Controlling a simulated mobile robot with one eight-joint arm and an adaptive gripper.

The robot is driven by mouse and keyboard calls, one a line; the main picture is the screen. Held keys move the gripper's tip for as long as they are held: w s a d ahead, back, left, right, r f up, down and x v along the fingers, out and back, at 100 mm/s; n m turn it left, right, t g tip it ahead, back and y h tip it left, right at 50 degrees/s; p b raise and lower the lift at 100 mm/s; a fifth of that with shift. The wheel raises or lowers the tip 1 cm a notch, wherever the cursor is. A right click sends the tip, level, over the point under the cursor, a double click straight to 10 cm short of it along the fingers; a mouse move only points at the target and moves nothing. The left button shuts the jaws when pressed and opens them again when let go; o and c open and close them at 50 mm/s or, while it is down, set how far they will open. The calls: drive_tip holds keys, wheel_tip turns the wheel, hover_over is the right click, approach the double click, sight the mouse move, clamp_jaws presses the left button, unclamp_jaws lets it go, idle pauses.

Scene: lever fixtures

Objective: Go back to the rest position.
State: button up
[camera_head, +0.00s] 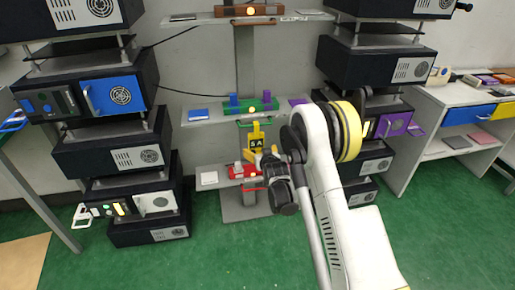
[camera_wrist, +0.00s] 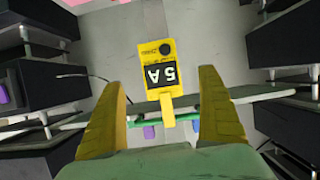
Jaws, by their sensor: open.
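My gripper (camera_head: 264,158) is at the end of my white arm, in front of the middle shelves in the head view. In the wrist view my gripper (camera_wrist: 163,80) is open, with its two yellow-brown fingers wide apart. A yellow tag marked 5A (camera_wrist: 158,66) shows between the fingertips, apart from both fingers in the picture; I cannot tell how far beyond them it is. In the head view the tag (camera_head: 256,134) is just above my gripper. A green bar (camera_wrist: 183,119) passes at the tag's lower end in the wrist view.
Stacks of dark boxes stand left (camera_head: 110,155) and right (camera_head: 375,55) of the shelves. The middle shelf (camera_head: 220,116) carries a green fixture (camera_head: 252,106); a red fixture (camera_head: 240,171) sits below, close to my gripper. A white table (camera_head: 440,100) is at right. Green floor (camera_head: 240,255) in front is clear.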

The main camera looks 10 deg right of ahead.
drive_tip(key=s+r+g, duration=0.3)
drive_tip(key=s+r, duration=1.5)
drive_tip(key=r, duration=0.3)
drive_tip(key=s+g, duration=0.3)
drive_tip(key=s, duration=2.5)
drive_tip(key=shift+r+g, duration=0.3)
drive_tip(key=shift+r, duration=0.05)
idle(0.7)
